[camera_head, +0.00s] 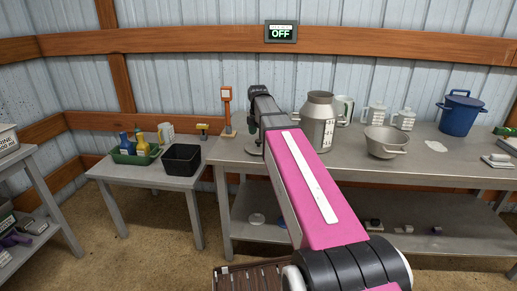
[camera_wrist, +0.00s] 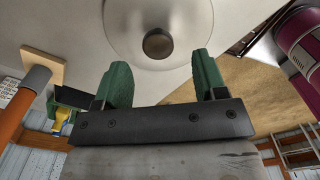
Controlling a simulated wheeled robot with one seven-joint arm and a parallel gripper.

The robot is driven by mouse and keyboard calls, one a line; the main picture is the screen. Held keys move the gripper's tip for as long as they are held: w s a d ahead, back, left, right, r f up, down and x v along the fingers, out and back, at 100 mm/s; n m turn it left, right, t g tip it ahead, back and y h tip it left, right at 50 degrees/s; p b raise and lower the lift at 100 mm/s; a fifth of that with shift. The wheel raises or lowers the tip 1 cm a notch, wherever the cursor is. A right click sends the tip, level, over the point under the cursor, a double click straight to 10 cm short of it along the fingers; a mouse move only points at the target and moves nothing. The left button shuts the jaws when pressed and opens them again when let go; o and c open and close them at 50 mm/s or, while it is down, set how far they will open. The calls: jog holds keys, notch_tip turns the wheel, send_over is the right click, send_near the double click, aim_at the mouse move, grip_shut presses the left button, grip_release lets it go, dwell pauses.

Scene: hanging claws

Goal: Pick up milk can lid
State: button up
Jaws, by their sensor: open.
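The milk can lid (camera_wrist: 158,14) is a round grey disc with a dark round knob (camera_wrist: 158,43), at the top of the wrist view. My gripper (camera_wrist: 163,64) has its two green fingers spread apart and empty. The knob lies just past the fingertips, roughly in line with the gap between them; I see no contact. In the head view, a grey-green disc, likely the lid (camera_head: 268,147), lies on the bench by my arm. My arm hides most of the gripper there. The milk can (camera_head: 318,112) stands upright on the bench, right of my arm.
A grey colander (camera_head: 385,142), white containers (camera_head: 375,114) and a blue pot (camera_head: 461,114) stand farther right on the bench (camera_head: 450,165). An orange stand (camera_head: 227,108) rises near the bench's left end. A black bin (camera_head: 181,159) sits on the lower left table.

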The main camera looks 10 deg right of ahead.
aim_at(259, 145)
jog(key=shift+w+d+f, duration=0.1)
jog(key=shift+f, duration=1.1)
jog(key=shift+w+d+f, duration=0.1)
jog(key=shift+f, duration=1.05)
jog(key=c, duration=1)
jog(key=shift+r, duration=0.1)
